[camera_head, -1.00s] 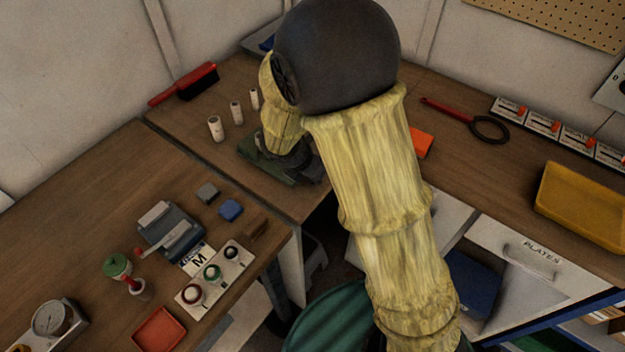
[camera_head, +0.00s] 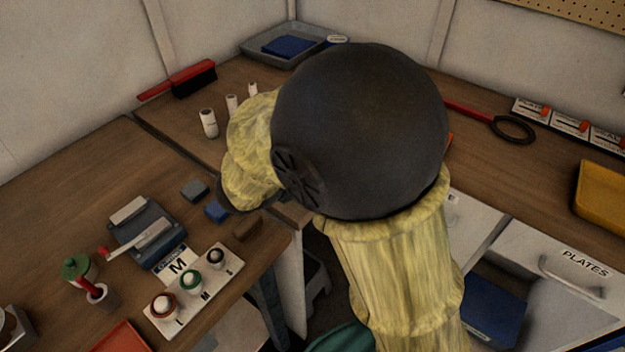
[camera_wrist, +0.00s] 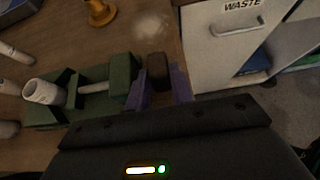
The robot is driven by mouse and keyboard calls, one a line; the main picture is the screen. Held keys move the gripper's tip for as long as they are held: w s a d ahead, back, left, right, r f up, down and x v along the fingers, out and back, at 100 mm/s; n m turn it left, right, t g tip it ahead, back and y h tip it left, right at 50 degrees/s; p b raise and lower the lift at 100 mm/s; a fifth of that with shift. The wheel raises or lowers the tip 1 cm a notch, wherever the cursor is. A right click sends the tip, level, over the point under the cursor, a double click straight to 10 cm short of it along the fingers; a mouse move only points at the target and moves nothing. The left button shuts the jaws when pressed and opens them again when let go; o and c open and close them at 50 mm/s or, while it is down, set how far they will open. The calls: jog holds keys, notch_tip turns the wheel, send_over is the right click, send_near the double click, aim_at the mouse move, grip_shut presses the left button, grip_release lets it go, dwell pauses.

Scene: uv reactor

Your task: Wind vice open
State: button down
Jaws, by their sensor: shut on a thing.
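The green vice (camera_wrist: 122,80) lies on the wooden bench in the wrist view, left of my gripper (camera_wrist: 162,90). A pale screw runs along its middle, and a white cylinder (camera_wrist: 43,92) stands at its left end. A dark knob (camera_wrist: 158,68) sits at the vice's right end, between my gripper's two purple fingers. My gripper is shut on this knob.
White cylinders (camera_head: 208,123) stand on the bench behind my arm, near a red-handled brush (camera_head: 193,80). A drawer marked WASTE (camera_wrist: 225,40) is right of the vice.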

jog(key=shift+s+a+f+t+h+b, duration=0.15)
jog(key=shift+f+t+h+b, duration=0.25)
jog(key=shift+t+h+b, duration=0.65)
jog(key=shift+r+y, duration=0.1)
jog(key=shift+y, duration=0.15)
jog(key=c, duration=1.5)
grip_release()
jog(key=r+g+y+p, duration=0.1)
jog(key=p, duration=0.1)
jog(key=shift+r+g+p, duration=0.1)
jog(key=shift+g+p, duration=0.25)
jog(key=shift+p, duration=0.05)
jog(key=g+y+p, duration=0.1)
jog(key=p, duration=0.2)
jog(key=g+y+p, duration=0.1)
jog(key=p, duration=0.2)
jog(key=w+g+y+p, duration=0.1)
jog(key=p, duration=0.1)
jog(key=shift+d+r+g+p, duration=0.35)
jog(key=shift+d+g+p, duration=0.05)
jog(key=g+y+p, duration=0.1)
jog(key=p, duration=0.2)
jog(key=shift+w+d+r, duration=0.1)
